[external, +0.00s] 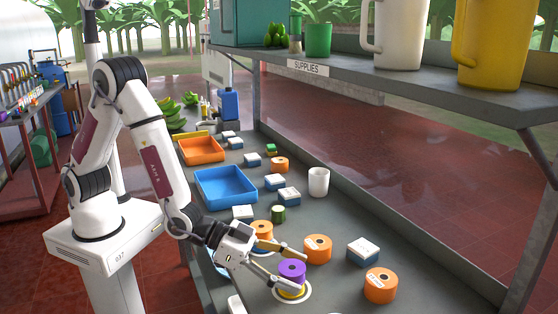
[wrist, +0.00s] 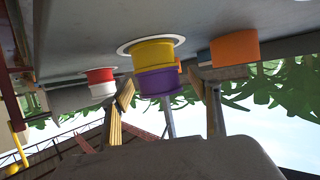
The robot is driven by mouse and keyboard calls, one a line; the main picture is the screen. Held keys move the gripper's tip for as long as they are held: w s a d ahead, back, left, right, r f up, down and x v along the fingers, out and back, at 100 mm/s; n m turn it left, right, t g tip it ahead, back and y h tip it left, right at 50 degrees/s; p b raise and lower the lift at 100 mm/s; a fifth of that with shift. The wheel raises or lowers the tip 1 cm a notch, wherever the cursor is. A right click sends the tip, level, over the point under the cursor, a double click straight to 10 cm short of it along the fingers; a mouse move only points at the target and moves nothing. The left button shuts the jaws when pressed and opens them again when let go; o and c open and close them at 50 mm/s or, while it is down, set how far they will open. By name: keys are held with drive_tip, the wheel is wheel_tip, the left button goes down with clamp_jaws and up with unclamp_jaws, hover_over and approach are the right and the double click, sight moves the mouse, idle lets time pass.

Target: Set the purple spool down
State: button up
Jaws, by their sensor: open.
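The purple spool (external: 291,269) sits on top of a yellow spool (external: 290,293), which stands on a white disc on the bench. In the wrist view, which shows the bench at the top, the purple spool (wrist: 162,84) and yellow spool (wrist: 153,54) are stacked in line and touching. My gripper (external: 290,266) is open, with one finger on each side of the purple spool. The wrist view also shows the gripper (wrist: 168,92) with its fingers spread and a gap beside the spool. The spool's near side is partly hidden by a finger in the external view.
Orange spools (external: 317,249) and (external: 380,286) stand to the right, with a white-and-blue box (external: 363,251) between them. Another orange spool (external: 262,229) stands behind my gripper. A white cup (external: 319,182), blue tray (external: 226,187) and orange tray (external: 201,151) stand farther back. A shelf (external: 420,85) overhangs the right.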

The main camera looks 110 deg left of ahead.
sight(292, 267)
idle(0.3)
drive_tip(key=c, duration=1.3)
drive_tip(key=shift+c, duration=0.2)
drive_tip(key=shift+r, duration=0.15)
drive_tip(key=shift+r, duration=4.9)
